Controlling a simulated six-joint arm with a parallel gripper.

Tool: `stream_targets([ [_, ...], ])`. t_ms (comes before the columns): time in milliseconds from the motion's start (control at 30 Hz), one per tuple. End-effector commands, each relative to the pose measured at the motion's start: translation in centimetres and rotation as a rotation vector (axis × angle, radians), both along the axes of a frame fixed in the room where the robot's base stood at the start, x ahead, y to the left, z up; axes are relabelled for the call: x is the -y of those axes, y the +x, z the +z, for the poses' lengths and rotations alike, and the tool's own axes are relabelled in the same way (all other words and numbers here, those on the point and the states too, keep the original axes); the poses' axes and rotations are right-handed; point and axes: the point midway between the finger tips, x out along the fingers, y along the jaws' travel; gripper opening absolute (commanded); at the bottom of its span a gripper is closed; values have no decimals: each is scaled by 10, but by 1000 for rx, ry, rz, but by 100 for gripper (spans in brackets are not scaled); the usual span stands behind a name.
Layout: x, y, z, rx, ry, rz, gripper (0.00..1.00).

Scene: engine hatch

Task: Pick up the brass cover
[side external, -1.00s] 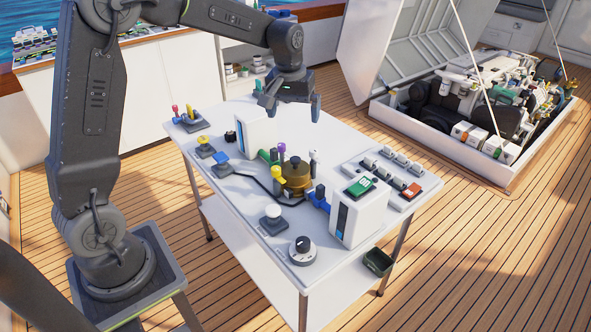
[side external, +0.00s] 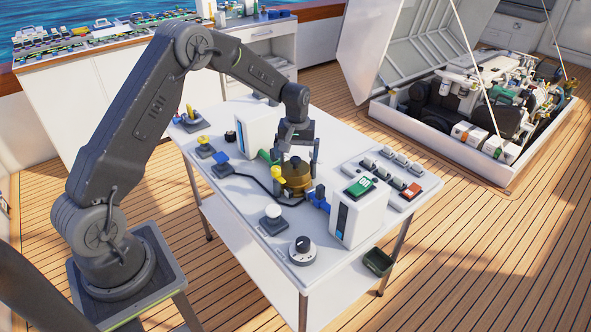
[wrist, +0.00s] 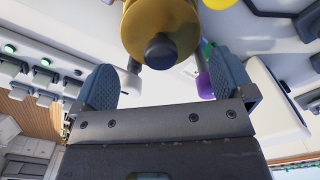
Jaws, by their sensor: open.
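The brass cover (side external: 296,182) is a round golden piece in the middle of the white table in the side view. In the wrist view the brass cover (wrist: 188,22) shows at the top centre, with a dark rounded knob (wrist: 160,51) on it. My gripper (side external: 298,160) is above the cover, fingers pointing down, and partly hides its top. In the wrist view my gripper (wrist: 165,85) is open, with one finger on each side of the knob and nothing between the pads.
A yellow-topped part (side external: 277,173) stands close to the cover's left, and a blue fitting (side external: 318,198) to its right. White boxes (side external: 357,212) flank the middle. A purple-tipped part (wrist: 205,84) is beside the right finger. A black dial (side external: 302,250) sits at the front.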

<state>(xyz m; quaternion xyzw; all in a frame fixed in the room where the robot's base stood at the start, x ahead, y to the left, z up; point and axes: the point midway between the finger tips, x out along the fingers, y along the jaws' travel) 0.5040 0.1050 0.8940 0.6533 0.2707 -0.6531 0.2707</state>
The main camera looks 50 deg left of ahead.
Motion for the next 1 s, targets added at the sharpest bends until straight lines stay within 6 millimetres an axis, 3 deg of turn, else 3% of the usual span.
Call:
stream_targets([
  [400, 5, -9, -48, -2, -1, 0, 100],
  [700, 5, -9, -54, 0, 0, 0, 100],
  [1000, 5, -9, -53, 0, 0, 0, 73],
])
